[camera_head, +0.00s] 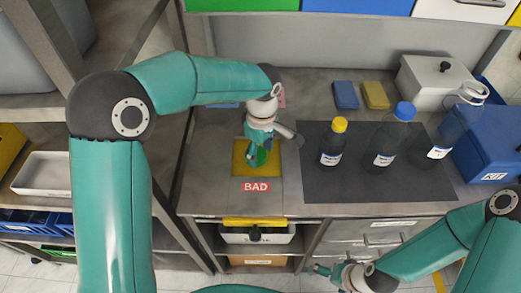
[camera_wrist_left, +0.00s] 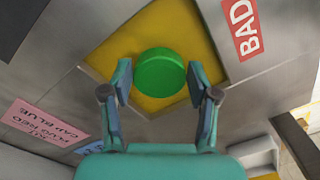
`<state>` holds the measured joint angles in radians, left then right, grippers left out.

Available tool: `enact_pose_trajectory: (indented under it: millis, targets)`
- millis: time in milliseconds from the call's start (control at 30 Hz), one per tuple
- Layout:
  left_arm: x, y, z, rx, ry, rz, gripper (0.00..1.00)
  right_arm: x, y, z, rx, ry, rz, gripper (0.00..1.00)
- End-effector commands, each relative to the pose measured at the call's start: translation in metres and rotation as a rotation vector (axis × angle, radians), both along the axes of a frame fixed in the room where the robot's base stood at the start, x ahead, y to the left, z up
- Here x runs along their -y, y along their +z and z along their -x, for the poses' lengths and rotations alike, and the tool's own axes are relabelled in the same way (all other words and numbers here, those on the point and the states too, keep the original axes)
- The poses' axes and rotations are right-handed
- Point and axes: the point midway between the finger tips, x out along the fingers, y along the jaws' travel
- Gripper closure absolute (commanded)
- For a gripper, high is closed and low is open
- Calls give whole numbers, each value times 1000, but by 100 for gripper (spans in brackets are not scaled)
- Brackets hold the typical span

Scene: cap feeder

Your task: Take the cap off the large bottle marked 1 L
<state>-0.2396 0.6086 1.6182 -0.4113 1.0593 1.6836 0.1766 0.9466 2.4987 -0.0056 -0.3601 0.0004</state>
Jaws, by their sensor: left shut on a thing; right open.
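Three bottles stand on the dark mat (camera_head: 375,190): one with a yellow cap (camera_head: 340,125), a taller one with a blue cap (camera_head: 404,111), and a large clear bottle (camera_head: 447,135) at the right. No coloured cap shows on the clear bottle's neck. The label writing is too small to read. My left gripper (camera_head: 260,156) is shut on a green cap (camera_wrist_left: 160,72), over the yellow square (camera_wrist_left: 112,64) beside the red BAD label (camera_head: 256,187). Whether the cap touches the square I cannot tell. My right gripper (camera_head: 330,272) is open and empty, low in front of the bench.
A blue block (camera_head: 345,95) and a yellow block (camera_head: 375,95) lie behind the bottles. A white box (camera_head: 432,79) and a blue KIT box (camera_head: 489,145) stand at the right. Drawers (camera_head: 380,233) are below the bench top. A shelf rack stands at the left.

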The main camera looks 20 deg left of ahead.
Motion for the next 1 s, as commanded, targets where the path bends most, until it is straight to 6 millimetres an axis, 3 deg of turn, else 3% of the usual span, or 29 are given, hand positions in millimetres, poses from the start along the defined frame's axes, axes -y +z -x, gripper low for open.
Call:
enact_pose_trajectory:
  millis: [233, 267, 400, 800, 1000]
  targets:
    - [0, -1, 0, 0, 0, 0, 82, 0, -1, 0, 0, 0, 0, 0]
    - [0, -1, 0, 0, 0, 0, 39, 0, -2, 0, 0, 0, 0, 0]
    - [0, -1, 0, 0, 0, 0, 15, 0, -1, 0, 0, 0, 0, 0]
    - [0, 3, 0, 1, 0, 0, 15, 0, 0, 0, 0, 0, 0, 0]
    - [1, 27, -2, 5, 0, 1, 15, 0, 0, 0, 0, 0, 0, 0]
